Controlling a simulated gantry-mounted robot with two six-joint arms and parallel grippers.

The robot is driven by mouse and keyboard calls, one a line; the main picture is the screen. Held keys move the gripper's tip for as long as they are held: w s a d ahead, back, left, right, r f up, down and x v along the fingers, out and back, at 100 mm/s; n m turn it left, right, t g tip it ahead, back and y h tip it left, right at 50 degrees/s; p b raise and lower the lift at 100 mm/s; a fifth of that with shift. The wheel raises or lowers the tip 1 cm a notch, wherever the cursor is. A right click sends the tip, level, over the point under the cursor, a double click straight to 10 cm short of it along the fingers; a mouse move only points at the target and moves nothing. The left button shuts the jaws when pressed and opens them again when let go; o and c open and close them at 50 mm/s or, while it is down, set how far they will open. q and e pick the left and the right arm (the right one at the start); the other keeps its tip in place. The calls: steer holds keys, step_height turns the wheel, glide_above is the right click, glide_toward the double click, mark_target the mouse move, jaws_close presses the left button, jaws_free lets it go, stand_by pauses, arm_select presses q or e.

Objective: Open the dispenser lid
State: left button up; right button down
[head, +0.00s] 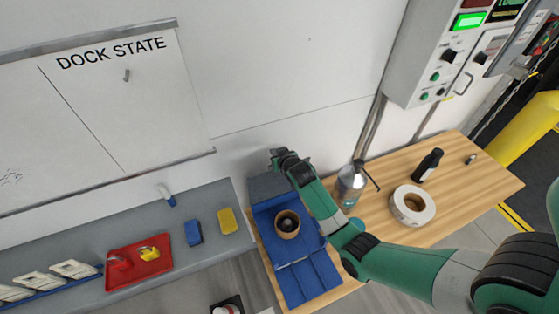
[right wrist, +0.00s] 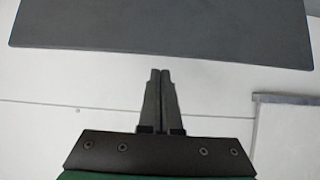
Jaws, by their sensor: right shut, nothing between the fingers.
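The blue dispenser (head: 264,222) stands at the left end of the wooden bench, against the wall. A brown-rimmed round roll or cup with a dark centre (head: 287,224) shows inside it. My right gripper (head: 279,156) is shut and empty, close to the wall above that panel. In the right wrist view its fingertips (right wrist: 160,72) are together, with a broad grey slab (right wrist: 160,32) beyond them. My forearm hides part of the dispenser's right side. My left gripper is out of view.
Right of the dispenser on the bench (head: 475,185) are a clear bottle (head: 350,185), a white tape roll (head: 412,205) and a black bottle (head: 428,165). A grey shelf (head: 85,268) on the left holds a red tray (head: 139,280) and blue and yellow blocks.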

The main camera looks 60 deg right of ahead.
steer(key=shift+s+a+f+p, duration=0.3)
steer(key=shift+s+a+f, duration=0.05)
steer(key=shift+f, duration=0.25)
steer(key=shift+s+a+f+p, duration=0.3)
steer(key=shift+s+f, duration=0.05)
steer(key=shift+f, duration=0.2)
steer(key=shift+t+h, duration=0.7)
steer(key=s+a+b, duration=0.3)
steer(key=shift+s+a+f, duration=0.15)
steer(key=shift+s+f, duration=0.15)
steer(key=shift+f, duration=0.1)
